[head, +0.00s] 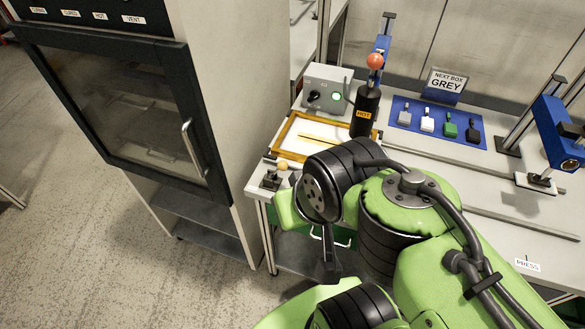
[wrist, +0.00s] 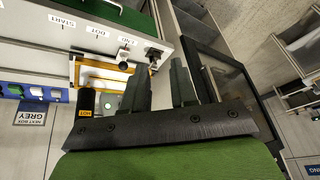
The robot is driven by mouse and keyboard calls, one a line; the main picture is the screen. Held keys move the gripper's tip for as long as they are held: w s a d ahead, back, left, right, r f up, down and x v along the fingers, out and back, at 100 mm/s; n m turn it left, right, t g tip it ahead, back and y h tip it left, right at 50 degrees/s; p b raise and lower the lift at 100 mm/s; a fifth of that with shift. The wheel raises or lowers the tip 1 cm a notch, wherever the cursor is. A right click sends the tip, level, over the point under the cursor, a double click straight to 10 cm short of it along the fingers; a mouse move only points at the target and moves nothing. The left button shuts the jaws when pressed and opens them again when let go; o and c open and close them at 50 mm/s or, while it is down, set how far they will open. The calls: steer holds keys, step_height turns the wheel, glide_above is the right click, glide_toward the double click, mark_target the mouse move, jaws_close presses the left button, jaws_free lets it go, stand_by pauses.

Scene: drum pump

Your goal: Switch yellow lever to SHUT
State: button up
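My gripper (wrist: 161,64) shows in the wrist view with its two dark fingers apart and nothing held between them. In the head view my arm hides most of it. No lever marked SHUT can be made out. A thin yellow bar (head: 319,139) lies over the white bed of a yellow-framed tray (head: 283,152) on the bench; I cannot tell whether it is the lever. The tray frame also shows in the wrist view (wrist: 100,84), left of the fingers. A small black fixture (wrist: 153,55) with a yellowish tip appears beyond the gap between my fingers.
A black cylinder labelled HOT (head: 366,112) stands by the tray, beside a grey box with a green light (head: 326,90). A blue mat (head: 404,118) holds several coloured blocks. A glass-doored cabinet (head: 120,100) stands left. The floor in front of it is clear.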

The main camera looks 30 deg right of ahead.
steer(key=w+d+f+m, duration=0.1)
steer(key=w+f+m, duration=0.1)
steer(key=w+d+f+m+g+y, duration=0.1)
steer(key=w+f+m, duration=0.1)
steer(key=w+d+f+m+g+y+b, duration=0.1)
steer(key=w+f+m, duration=0.1)
steer(key=shift+w+f+m, duration=0.3)
steer(key=shift+w+f, duration=0.1)
jaws_close()
steer(key=w+d+f+m+t+y+b, duration=0.1)
steer(key=d+f+m+t+y, duration=0.2)
steer(key=d+f+m, duration=0.3)
steer(key=w+d+f+m+t+y, duration=0.2)
steer(key=d+f+m+t, duration=0.4)
steer(key=d+m, duration=0.4)
steer(key=m+y, duration=0.1)
steer(key=m, duration=0.4)
steer(key=shift+w+d+f+m+b, duration=0.25)
steer(key=shift+m+b, duration=0.05)
steer(key=shift+b, duration=0.1)
